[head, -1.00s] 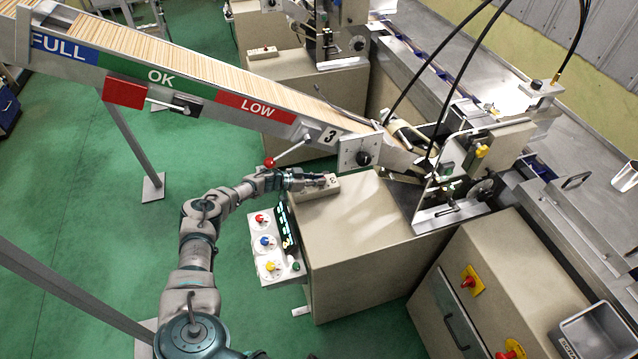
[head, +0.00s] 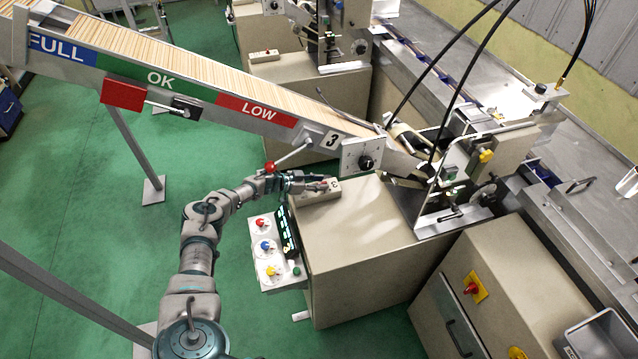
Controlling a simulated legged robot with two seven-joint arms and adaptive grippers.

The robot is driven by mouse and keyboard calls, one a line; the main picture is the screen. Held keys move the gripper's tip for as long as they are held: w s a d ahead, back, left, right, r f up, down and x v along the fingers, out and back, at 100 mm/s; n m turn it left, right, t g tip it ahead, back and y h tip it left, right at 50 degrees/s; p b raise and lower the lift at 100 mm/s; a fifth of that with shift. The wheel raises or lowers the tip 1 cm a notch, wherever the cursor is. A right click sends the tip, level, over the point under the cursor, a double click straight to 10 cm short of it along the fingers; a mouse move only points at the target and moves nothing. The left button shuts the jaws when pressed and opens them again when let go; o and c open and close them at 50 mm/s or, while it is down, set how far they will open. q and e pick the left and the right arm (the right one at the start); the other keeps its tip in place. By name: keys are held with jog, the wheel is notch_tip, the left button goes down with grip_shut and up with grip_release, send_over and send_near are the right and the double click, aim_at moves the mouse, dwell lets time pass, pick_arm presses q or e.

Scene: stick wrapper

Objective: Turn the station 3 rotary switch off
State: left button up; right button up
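I cannot tell which of these is the rotary switch. My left gripper (head: 318,184) is over the box, left of and below the black knob; its fingers are too small and dark to tell open from shut. My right gripper is not in view.
A red-ball lever (head: 270,167) stands just above my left wrist. A control panel (head: 268,250) with coloured knobs is below the wrist. The chute (head: 200,92) crosses above my arm. Black cables hang at the right. Green floor (head: 110,220) is clear at left.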

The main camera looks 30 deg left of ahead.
pick_arm(q)
jog(key=v, duration=1.2)
jog(key=shift+s+f, duration=0.1)
